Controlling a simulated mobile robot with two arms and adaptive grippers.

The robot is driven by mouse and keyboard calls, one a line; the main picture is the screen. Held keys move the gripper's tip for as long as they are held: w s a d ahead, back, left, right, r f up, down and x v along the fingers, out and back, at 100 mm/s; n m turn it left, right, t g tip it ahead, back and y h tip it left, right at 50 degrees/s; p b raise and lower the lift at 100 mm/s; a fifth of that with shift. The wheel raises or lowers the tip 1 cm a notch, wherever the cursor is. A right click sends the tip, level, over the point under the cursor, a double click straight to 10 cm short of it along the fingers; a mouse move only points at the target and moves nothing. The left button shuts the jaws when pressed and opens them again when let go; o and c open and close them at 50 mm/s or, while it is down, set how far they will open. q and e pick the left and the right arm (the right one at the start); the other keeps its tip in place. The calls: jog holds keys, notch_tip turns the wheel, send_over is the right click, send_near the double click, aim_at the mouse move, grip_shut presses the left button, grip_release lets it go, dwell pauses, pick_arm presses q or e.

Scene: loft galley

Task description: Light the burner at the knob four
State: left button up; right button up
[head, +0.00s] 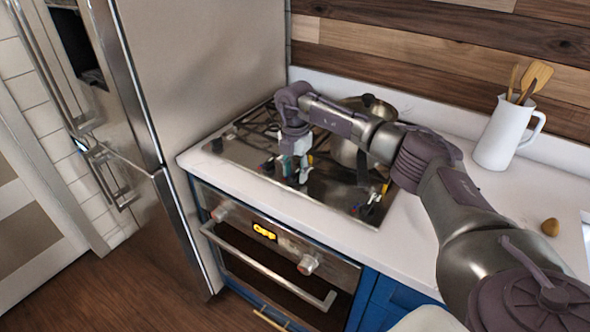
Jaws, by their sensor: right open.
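The gas cooktop (325,195) is set into the white counter, with several small knobs on its steel top. A dark knob (217,145) is at its left end and another knob (268,165) is left of my gripper. More knobs (357,208) are near the right front corner. My right gripper (294,174) points down over the front middle of the cooktop, open, close to the knobs there. It partly hides them, and I cannot tell whether it touches one. I cannot read which is knob four. No flame is visible. My left gripper is out of view.
A metal pot (346,152) stands on the cooktop behind my right arm. The oven (270,255) is below, with two knobs and a lit display. A tall fridge (205,60) borders the left. A white pitcher (497,135) with wooden utensils stands on the right counter.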

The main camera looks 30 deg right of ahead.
jog(key=shift+c, duration=0.6)
grip_shut()
